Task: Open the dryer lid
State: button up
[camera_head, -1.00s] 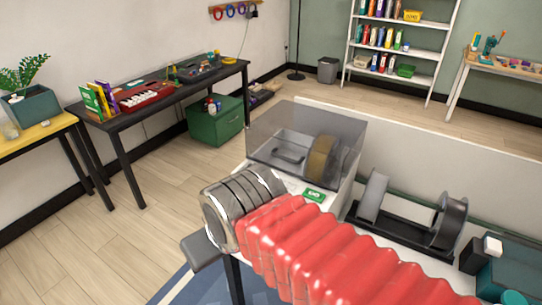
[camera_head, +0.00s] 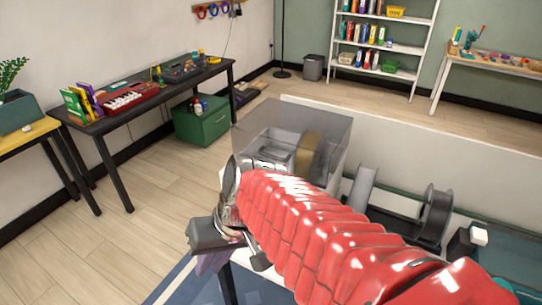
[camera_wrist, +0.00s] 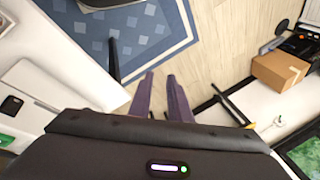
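The filament dryer has a smoky see-through lid (camera_head: 335,122), which looks closed. A tan spool (camera_head: 310,150) shows inside it in the head view. My red-sleeved arm hides the dryer's lower front and the green label. My gripper (camera_head: 212,262) is to the left and in front of the dryer, apart from the lid, with its fingers pointing down. In the wrist view the two purple fingers of my gripper (camera_wrist: 160,76) are parted with nothing between them. A white body with a dark handle-like part, probably the dryer (camera_wrist: 45,75), is at the left.
A dark spool holder (camera_head: 433,215) stands right of the dryer. A white panel (camera_head: 440,150) runs behind. A dark desk (camera_head: 115,120) is at the left with open floor between. A blue rug (camera_wrist: 150,30) and a cardboard box (camera_wrist: 280,70) show in the wrist view.

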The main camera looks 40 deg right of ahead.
jog(key=w+d+m+y, duration=0.1)
jog(key=m+y, duration=0.1)
jog(key=m+t+h, duration=0.6)
jog(key=m+t, duration=0.8)
jog(key=m, duration=0.1)
send_near(271, 156)
jog(key=s, duration=0.3)
jog(key=shift+s+d, duration=0.2)
jog(key=shift+s, duration=0.05)
jog(key=shift+r, duration=0.1)
jog(key=shift+w, duration=0.2)
jog(key=shift+w+d+f, duration=0.1)
jog(key=shift+w+f, duration=0.1)
jog(key=shift+w, duration=2.05)
jog(key=shift+w+d+f, duration=0.1)
jog(key=shift+w+f, duration=0.1)
jog(key=shift+w, duration=2)
jog(key=shift+w+d+f, duration=0.1)
jog(key=shift+w+f, duration=0.1)
jog(key=shift+w, duration=2.05)
